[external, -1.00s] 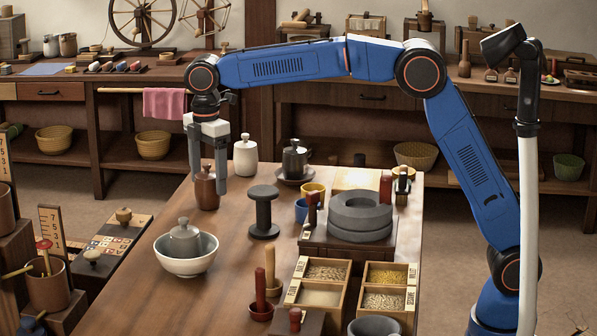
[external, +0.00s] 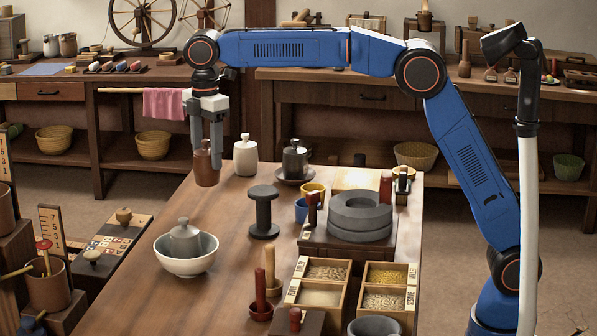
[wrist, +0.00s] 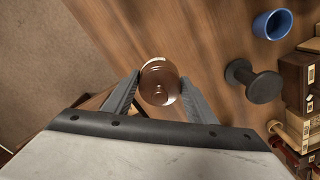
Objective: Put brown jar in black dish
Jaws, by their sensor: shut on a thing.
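The brown jar (external: 205,172) is upright between the fingers of my gripper (external: 206,168), which is shut on it. It hangs a little above the left back part of the table. In the wrist view the jar (wrist: 158,84) shows from above, its round lid between the two grey fingers (wrist: 160,86). A small black dish (external: 283,179) stands on the table to the right of the jar, with a dark lidded jar (external: 295,161) on it. My gripper is left of that dish.
A white lidded jar (external: 245,158) stands between my gripper and the black dish. A black spool (external: 263,212) and blue cup (external: 301,211) stand nearer. A white bowl (external: 187,268) holds a grey lidded jar. A stone quern (external: 360,220) is at the right.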

